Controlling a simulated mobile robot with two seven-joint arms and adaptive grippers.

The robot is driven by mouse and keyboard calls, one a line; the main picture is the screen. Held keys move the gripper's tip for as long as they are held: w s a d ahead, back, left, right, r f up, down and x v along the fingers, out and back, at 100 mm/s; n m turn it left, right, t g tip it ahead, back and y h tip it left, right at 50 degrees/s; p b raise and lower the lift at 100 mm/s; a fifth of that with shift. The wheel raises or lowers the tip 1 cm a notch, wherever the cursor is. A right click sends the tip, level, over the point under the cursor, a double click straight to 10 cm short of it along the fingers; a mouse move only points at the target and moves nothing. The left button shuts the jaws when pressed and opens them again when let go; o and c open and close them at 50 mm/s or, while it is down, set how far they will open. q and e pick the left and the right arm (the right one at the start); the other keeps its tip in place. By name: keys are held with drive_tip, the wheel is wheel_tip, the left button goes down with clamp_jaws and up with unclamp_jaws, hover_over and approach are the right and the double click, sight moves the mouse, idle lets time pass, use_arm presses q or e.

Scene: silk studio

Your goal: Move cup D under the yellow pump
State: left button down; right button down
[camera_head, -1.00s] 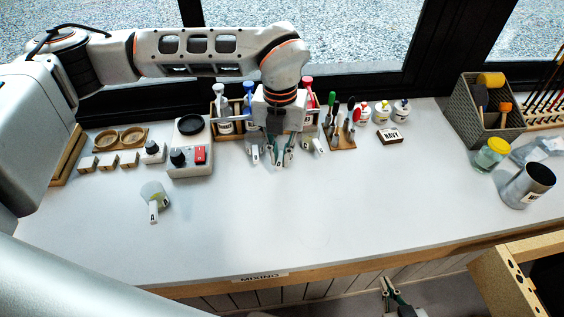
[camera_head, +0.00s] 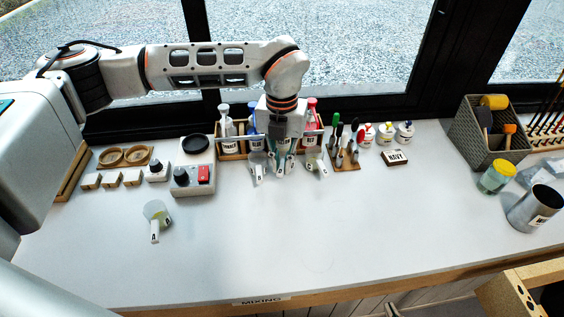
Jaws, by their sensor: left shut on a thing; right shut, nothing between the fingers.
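My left gripper (camera_head: 280,165) reaches down in front of the bottle rack, shut on the handle of the middle cup, which seems to be cup D; its letter is too small to read surely. That cup's body is mostly hidden by the gripper. A cup marked B (camera_head: 258,170) stands close on its left, and another cup (camera_head: 314,163) on its right. The yellow pump cannot be made out; the gripper and wrist cover that part of the rack. Only the tips of my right gripper (camera_head: 391,311) show at the bottom edge.
Cup A (camera_head: 156,212) stands alone at front left. The rack (camera_head: 231,154) holds a white pump (camera_head: 225,116), a blue pump (camera_head: 251,112) and a red pump (camera_head: 311,112). A hotplate (camera_head: 193,180) stands left, a tool stand (camera_head: 346,160) right. The front middle is clear.

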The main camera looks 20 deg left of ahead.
use_arm(q)
drive_tip(key=shift+f+b, duration=0.3)
drive_tip(key=shift+f, duration=0.3)
drive_tip(key=c, duration=2)
unclamp_jaws()
drive_tip(key=shift+r, duration=0.1)
wheel_tip(320, 180, up, 12)
drive_tip(key=shift+f, duration=0.1)
